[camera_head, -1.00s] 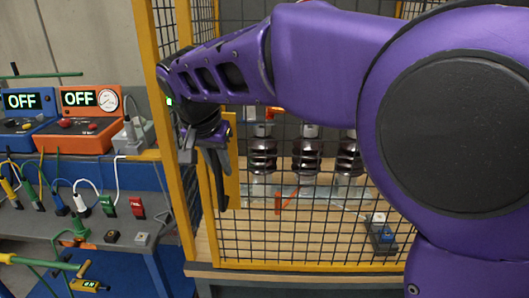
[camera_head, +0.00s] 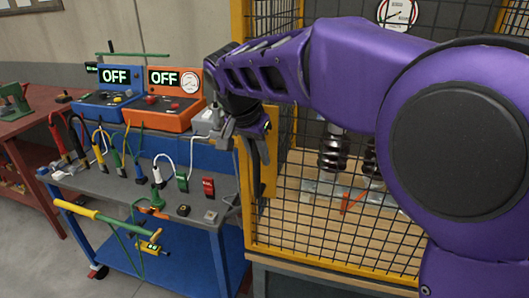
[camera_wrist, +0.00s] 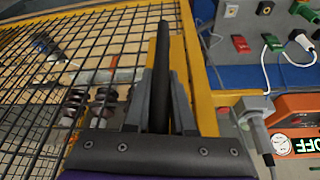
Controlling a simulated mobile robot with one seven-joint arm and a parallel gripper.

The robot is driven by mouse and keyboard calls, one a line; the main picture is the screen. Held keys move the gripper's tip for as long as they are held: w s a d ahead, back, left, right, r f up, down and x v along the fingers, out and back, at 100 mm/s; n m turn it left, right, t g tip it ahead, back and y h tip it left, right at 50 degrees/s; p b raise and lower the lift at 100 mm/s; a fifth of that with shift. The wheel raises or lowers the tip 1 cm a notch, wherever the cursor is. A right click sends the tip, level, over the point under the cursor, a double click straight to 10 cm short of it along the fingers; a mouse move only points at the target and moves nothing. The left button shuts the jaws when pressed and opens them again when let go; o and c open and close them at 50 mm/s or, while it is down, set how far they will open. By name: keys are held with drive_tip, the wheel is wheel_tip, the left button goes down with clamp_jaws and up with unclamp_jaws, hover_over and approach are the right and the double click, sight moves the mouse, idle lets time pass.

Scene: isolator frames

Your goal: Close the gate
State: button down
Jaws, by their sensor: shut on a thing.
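The gate (camera_head: 335,222) is a black wire mesh panel in a yellow frame on the front of the cage. It also fills the left of the wrist view (camera_wrist: 50,85). A long black upright handle (camera_head: 257,178) stands at its left edge, against a yellow plate. My gripper (camera_head: 250,140) is shut on this handle. In the wrist view the two grey fingers (camera_wrist: 160,95) press on both sides of the black handle (camera_wrist: 162,50). The gate's edge lies close beside the yellow cage post; I cannot tell whether a gap is left between them.
A blue trolley (camera_head: 190,228) with plugs and cables stands just left of the cage. A blue OFF unit (camera_head: 108,95) and an orange OFF unit (camera_head: 165,110) sit on it. Inside the cage are dark insulators (camera_head: 333,150) over a wooden floor. Free floor shows at lower left.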

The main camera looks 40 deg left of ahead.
drive_tip(key=shift+a+r, duration=0.15)
drive_tip(key=shift+a, duration=0.05)
drive_tip(key=c, duration=0.8)
unclamp_jaws()
drive_tip(key=shift+s+a, duration=0.1)
drive_tip(key=shift+a, duration=0.05)
drive_tip(key=shift+o, duration=0.2)
drive_tip(key=p+v, duration=0.1)
drive_tip(key=v, duration=1.6)
drive_tip(key=shift+d, duration=0.2)
